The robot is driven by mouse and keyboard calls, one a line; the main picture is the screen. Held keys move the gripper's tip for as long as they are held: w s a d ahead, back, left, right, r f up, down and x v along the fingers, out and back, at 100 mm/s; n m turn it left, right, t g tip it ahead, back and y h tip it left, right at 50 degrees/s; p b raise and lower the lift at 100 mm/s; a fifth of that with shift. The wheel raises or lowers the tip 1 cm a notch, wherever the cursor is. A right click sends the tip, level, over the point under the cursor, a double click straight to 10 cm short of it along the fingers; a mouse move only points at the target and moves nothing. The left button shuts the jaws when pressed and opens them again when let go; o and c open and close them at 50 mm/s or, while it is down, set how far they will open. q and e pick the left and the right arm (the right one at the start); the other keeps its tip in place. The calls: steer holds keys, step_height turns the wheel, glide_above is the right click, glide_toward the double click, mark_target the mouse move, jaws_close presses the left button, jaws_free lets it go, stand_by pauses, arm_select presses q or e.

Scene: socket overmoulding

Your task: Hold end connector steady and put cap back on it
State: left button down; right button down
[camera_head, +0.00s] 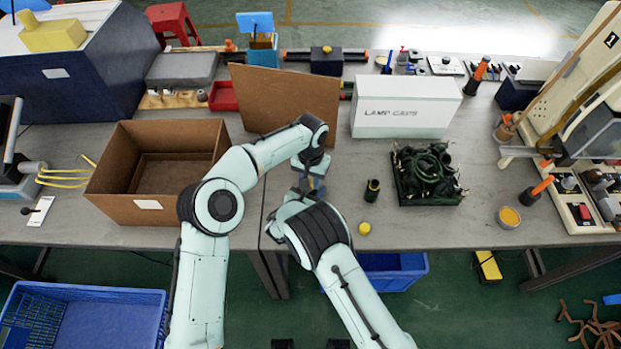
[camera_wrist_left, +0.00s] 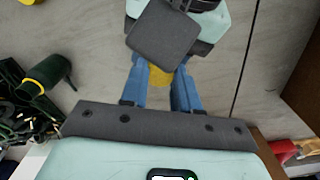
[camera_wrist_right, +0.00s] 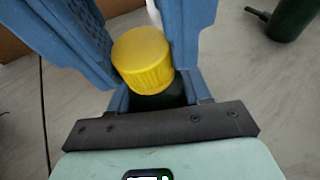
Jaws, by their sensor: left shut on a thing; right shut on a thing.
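In the right wrist view a yellow ribbed cap (camera_wrist_right: 143,60) sits directly over a dark green end connector (camera_wrist_right: 160,100). I cannot tell how far the cap is seated. My left gripper (camera_wrist_left: 160,75) is shut on the cap (camera_wrist_left: 159,77), with one blue finger on each side. My right gripper (camera_wrist_right: 158,92) is shut on the connector just below. In the head view both grippers meet above the table's front part, left gripper (camera_head: 311,176) and right gripper (camera_head: 302,192) close together. The held parts are mostly hidden there.
Another dark green connector (camera_head: 372,190) and a loose yellow cap (camera_head: 364,228) stand to the right on the table. Beyond are a tray of dark green parts (camera_head: 428,200) and a white lamp caps box (camera_head: 405,112). An open cardboard box (camera_head: 150,212) stands left.

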arm_select(q)
steer(key=m, duration=0.7)
steer(key=shift+m, duration=0.4)
steer(key=c, duration=0.8)
jaws_free()
steer(key=shift+r, duration=2.25)
steer(key=shift+c, duration=0.5)
